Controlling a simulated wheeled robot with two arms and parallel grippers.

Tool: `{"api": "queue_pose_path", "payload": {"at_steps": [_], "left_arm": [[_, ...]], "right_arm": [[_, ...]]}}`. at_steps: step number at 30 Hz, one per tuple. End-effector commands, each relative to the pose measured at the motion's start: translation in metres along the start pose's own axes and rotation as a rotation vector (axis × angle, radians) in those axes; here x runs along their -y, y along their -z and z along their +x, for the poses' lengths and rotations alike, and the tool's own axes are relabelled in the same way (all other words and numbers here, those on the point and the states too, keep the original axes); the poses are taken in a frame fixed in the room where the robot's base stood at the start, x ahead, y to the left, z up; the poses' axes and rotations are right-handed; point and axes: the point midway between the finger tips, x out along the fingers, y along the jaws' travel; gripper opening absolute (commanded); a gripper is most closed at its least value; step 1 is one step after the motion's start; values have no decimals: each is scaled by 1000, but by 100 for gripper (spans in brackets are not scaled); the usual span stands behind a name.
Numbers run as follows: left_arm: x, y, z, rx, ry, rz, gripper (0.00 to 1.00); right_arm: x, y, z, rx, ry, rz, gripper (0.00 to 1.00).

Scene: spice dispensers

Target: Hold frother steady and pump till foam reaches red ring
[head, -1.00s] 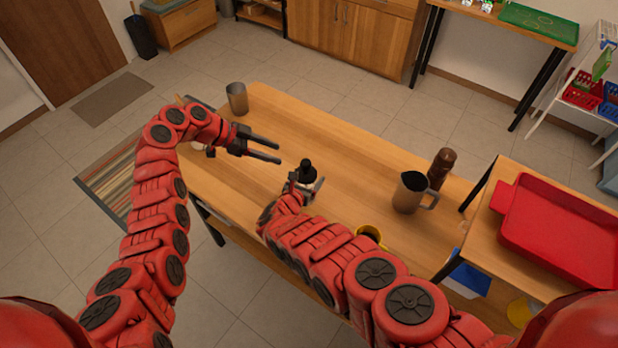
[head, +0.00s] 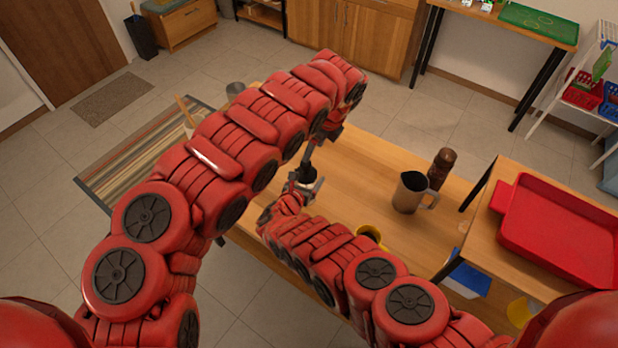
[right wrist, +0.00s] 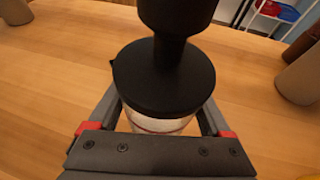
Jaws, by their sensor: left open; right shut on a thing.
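The frother (head: 306,175) stands on the wooden table, with a black lid and plunger knob. In the right wrist view, the frother (right wrist: 162,82) shows its black lid, stem, knob and a strip of clear body below. My right gripper (right wrist: 157,112) is shut on that body, one finger on each side. My left gripper (head: 311,152) is open, just above the frother's top, with its fingers pointing down. I cannot tell whether it touches the knob.
A metal pitcher (head: 410,192) and a brown bottle (head: 441,167) stand to the right on the table. A yellow mug (head: 368,234) is near the front edge. A metal cup (head: 235,90) is at the far left, partly behind my left arm. A red tray (head: 560,230) lies further right.

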Motion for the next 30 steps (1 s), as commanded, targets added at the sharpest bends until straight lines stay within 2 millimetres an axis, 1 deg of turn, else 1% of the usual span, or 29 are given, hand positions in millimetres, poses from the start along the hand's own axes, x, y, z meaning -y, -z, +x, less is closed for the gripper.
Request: {"api": "queue_pose_path", "payload": {"at_steps": [2, 5, 8, 15, 19, 24, 30], "left_arm": [[0, -1, 1, 14, 0, 11, 68], [0, -1, 9, 16, 1, 14, 68], [0, 0, 23, 13, 0, 12, 68], [0, 1, 62, 9, 0, 11, 68], [0, 0, 80, 11, -2, 11, 68], [1, -2, 92, 12, 3, 10, 68], [0, -2, 98, 15, 0, 12, 68]], "right_arm": [[0, 1, 0, -1, 0, 0, 5], [0, 1, 0, -1, 0, 0, 5], [0, 1, 0, -1, 0, 0, 5], [0, 1, 0, -1, 0, 0, 5], [0, 1, 0, -1, 0, 0, 5], [0, 1, 0, -1, 0, 0, 5], [0, 0, 0, -1, -1, 0, 5]]}}
